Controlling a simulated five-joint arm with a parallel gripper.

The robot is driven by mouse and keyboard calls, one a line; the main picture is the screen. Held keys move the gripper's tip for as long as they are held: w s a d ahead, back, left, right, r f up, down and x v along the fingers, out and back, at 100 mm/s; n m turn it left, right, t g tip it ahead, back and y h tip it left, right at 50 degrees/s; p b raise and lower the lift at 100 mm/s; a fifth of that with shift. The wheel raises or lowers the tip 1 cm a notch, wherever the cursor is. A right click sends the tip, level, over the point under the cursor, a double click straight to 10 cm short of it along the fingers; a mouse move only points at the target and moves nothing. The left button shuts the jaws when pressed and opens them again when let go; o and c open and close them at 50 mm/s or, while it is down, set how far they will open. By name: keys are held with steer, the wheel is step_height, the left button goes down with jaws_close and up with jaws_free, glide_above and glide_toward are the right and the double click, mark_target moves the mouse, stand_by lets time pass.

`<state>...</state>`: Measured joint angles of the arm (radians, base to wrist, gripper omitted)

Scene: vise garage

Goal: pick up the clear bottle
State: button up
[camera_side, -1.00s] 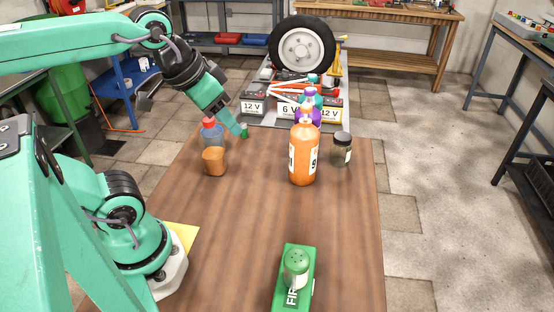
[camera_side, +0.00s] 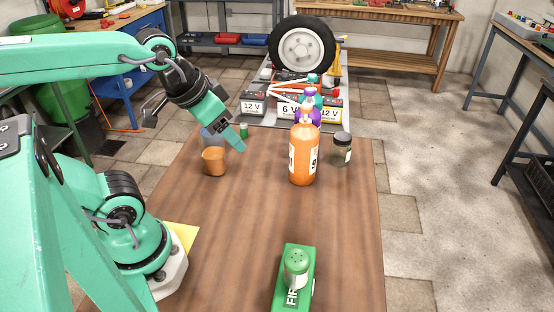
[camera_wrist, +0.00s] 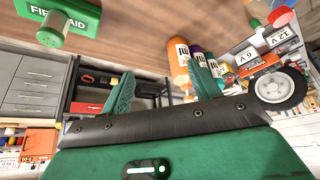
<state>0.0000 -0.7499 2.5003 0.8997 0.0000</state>
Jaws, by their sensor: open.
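A see-through bluish bottle (camera_side: 207,137), likely the clear bottle, stands at the left far part of the brown table, behind an orange cup (camera_side: 214,161). My arm hides its red cap and much of its body in the side view. In the wrist view a red cap (camera_wrist: 281,16) shows at the top right. My gripper (camera_wrist: 163,88) is open and empty, its two green fingers spread. In the side view a finger (camera_side: 238,144) points down and right, above the table, to the right of the bottle and cup. I cannot tell whether it touches anything.
A large orange bottle (camera_side: 303,158) and a dark-lidded glass jar (camera_side: 341,150) stand to the right. A small green item (camera_side: 244,131) is near the far edge. A green first-aid box (camera_side: 307,262) with a shaker (camera_side: 296,265) lies in front. The table's middle is clear.

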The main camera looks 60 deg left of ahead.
steer(key=o, duration=0.4)
steer(key=w+a+f+m+g, duration=0.2)
steer(key=a, duration=0.5)
steer(key=w+a+f+m+g, duration=0.1)
steer(key=a+f+m, duration=0.1)
steer(key=a, duration=0.5)
steer(key=w+a+f+m+g, duration=0.2)
steer(key=a+m, duration=0.2)
steer(key=a, duration=0.3)
steer(key=shift+w+a+f+g, duration=0.2)
steer(key=shift+w+a+g, duration=0.1)
steer(key=shift+a, duration=0.1)
steer(key=shift+f, duration=0.1)
steer(key=shift+f, duration=1.25)
